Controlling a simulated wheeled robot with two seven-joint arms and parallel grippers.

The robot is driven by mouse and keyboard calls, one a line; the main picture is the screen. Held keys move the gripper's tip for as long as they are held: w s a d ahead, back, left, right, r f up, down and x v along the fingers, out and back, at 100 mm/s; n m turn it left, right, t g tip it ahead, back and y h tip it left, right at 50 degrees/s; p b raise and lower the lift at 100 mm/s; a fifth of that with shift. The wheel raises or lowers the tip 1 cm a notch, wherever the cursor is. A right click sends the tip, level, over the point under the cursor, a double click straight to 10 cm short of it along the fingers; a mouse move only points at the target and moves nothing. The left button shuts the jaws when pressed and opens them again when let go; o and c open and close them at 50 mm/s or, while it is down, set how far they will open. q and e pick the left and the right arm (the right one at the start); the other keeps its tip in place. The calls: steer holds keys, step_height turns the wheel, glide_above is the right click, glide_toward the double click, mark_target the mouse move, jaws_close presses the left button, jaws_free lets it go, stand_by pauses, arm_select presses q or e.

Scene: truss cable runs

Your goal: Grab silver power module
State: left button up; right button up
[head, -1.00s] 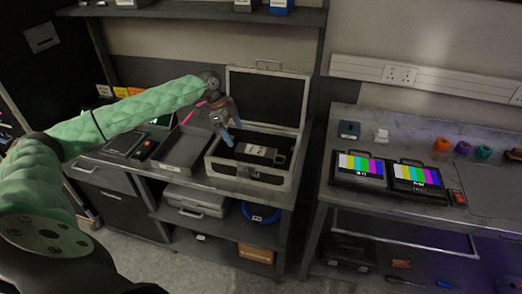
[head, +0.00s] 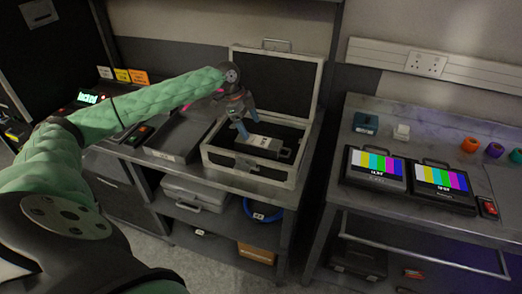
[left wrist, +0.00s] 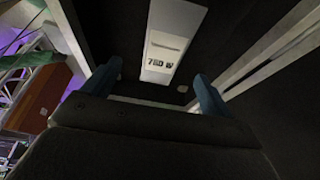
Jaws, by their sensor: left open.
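The silver power module (head: 263,143) lies in the open silver-edged case (head: 243,173) on the left bench. In the left wrist view the module (left wrist: 172,48) is a pale box with dark "W" lettering, ahead of the fingers. My left gripper (head: 243,132) is open above the case, with its blue fingertips close to the module's left end. In the left wrist view the left gripper (left wrist: 155,88) shows its two blue fingers apart, with nothing held between them. Whether a fingertip touches the module is hard to tell. My right gripper is not in view.
The case lid (head: 278,85) stands upright behind the module. A grey open tray (head: 180,135) sits left of the case. Two colour-bar monitors (head: 375,168) stand on the right bench. A gap of floor separates the two benches.

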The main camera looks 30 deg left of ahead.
mark_target(259, 140)
arm_select(q)
steer(key=shift+f, duration=0.4)
steer(key=shift+d+f, duration=0.15)
steer(key=shift+p+x, duration=0.5)
steer(key=shift+x, duration=0.7)
steer(key=d+f+p, duration=0.1)
steer(key=w+f+p, duration=0.1)
steer(key=f, duration=0.1)
steer(key=shift+d, duration=0.35)
steer(key=shift+p+x, duration=0.3)
steer(key=shift+x, duration=0.45)
steer(key=shift+a, duration=0.1)
steer(key=c, duration=1.3)
steer(key=shift+c, duration=1)
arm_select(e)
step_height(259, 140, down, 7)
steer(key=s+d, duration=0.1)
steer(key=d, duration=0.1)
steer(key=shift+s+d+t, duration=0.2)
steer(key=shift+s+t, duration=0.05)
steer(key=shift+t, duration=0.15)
arm_select(q)
steer(key=shift+w+r, duration=0.1)
